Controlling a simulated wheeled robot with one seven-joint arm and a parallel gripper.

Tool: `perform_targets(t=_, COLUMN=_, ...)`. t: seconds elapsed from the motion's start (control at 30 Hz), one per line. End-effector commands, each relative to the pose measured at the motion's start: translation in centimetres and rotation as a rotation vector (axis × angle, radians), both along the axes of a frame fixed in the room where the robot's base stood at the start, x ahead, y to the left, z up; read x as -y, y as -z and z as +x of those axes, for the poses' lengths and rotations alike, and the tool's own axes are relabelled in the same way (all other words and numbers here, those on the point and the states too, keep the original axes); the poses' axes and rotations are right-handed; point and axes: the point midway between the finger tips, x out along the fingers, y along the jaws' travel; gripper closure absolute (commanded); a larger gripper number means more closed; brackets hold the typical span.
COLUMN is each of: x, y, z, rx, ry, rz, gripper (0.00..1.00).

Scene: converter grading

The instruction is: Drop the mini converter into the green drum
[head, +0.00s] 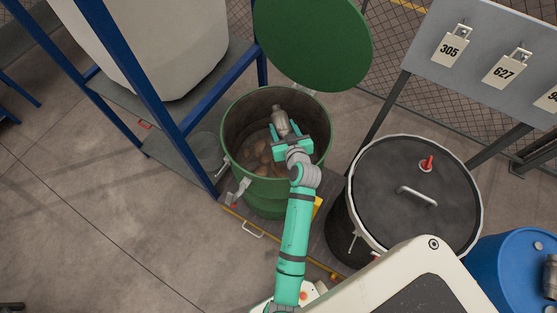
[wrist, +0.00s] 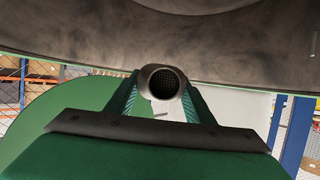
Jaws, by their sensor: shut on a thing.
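The mini converter (head: 281,121) is a small grey-metal canister with a narrow neck. My gripper (head: 280,133) is shut on it and holds it over the open mouth of the green drum (head: 266,197). In the wrist view the converter (wrist: 161,84) shows end-on, its round opening with a dark mesh inside, between the two green fingers of my gripper (wrist: 161,97). Rounded brownish pieces lie on the drum's floor. The drum's green lid (head: 314,42) stands raised behind the mouth. How far the converter is below the rim is hard to tell.
A black drum (head: 410,205) with a closed lid, red knob and handle stands right of the green drum. A blue drum (head: 515,262) is at the far right. A blue-framed rack (head: 187,120) with a white tank stands left. A grey board (head: 490,55) carries numbered tags.

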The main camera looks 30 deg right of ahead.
Motion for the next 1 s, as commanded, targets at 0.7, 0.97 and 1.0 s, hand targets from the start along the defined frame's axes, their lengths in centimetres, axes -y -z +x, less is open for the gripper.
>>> perform_targets(t=0.7, x=0.0, y=0.2, z=-0.1, rx=-0.002, ry=-0.001, rz=0.002, gripper=0.3)
perform_targets(t=0.97, x=-0.8, y=-0.8, z=-2.5, rx=0.0, ry=0.001, rz=0.002, gripper=0.3)
perform_targets(t=1.0, x=-1.0, y=-1.1, z=-3.2, rx=0.0, ry=0.001, rz=0.002, gripper=0.3)
